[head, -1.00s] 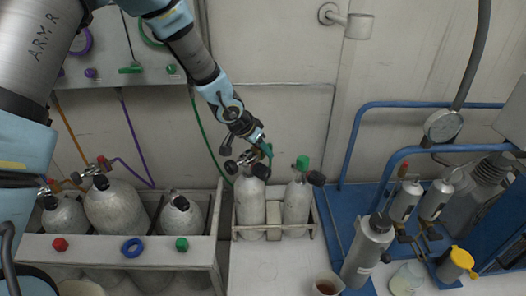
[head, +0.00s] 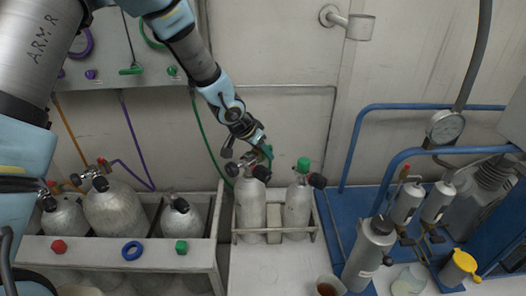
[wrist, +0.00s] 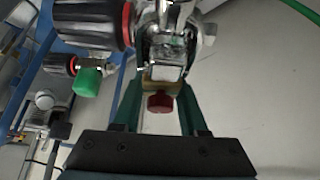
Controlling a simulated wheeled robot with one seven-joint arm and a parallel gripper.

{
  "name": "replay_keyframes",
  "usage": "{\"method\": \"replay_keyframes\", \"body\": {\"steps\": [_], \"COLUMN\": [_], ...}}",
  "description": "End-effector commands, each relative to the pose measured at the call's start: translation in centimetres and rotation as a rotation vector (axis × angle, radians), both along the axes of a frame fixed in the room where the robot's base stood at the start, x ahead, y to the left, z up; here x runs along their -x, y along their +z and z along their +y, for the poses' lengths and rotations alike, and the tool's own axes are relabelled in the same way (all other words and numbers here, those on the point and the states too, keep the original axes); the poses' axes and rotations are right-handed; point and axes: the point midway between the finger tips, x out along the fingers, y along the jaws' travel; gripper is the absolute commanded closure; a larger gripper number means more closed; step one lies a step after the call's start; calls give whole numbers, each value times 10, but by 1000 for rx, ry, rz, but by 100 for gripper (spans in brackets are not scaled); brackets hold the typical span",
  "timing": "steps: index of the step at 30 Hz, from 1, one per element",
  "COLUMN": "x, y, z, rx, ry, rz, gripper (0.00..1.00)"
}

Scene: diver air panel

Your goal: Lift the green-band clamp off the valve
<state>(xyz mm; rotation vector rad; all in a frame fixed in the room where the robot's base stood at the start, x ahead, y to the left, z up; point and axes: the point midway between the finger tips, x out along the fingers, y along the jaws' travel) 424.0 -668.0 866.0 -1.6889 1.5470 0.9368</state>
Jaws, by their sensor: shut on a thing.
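The clamp (wrist: 168,50) is a metal yoke with a red screw knob (wrist: 160,103), seen in the wrist view. It sits at the valve top of the left grey cylinder (head: 250,207) in the middle rack; I cannot tell whether it touches the valve. My gripper (wrist: 160,112) has its teal fingers on either side of the knob end and is shut on the clamp. In the head view my gripper (head: 262,153) is at that cylinder's top and hides most of the clamp. The green band is not clear.
A second cylinder (head: 298,207) with a green cap (head: 304,165) stands close to the right. Several cylinders stand in the left rack (head: 120,254). A cup (head: 327,286) is on the bench in front.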

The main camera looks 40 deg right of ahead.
Motion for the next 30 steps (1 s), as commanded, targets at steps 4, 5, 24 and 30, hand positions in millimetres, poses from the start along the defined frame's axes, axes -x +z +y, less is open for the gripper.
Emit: {"method": "replay_keyframes", "body": {"steps": [4, 5, 24, 30], "x": [0, 0, 0, 0], "y": [1, 1, 24, 31], "z": [-1, -1, -1, -1], "rx": [2, 2, 2, 2], "ry": [0, 0, -1, 1], "rz": [0, 0, -1, -1], "gripper": [100, 100, 100, 100]}}
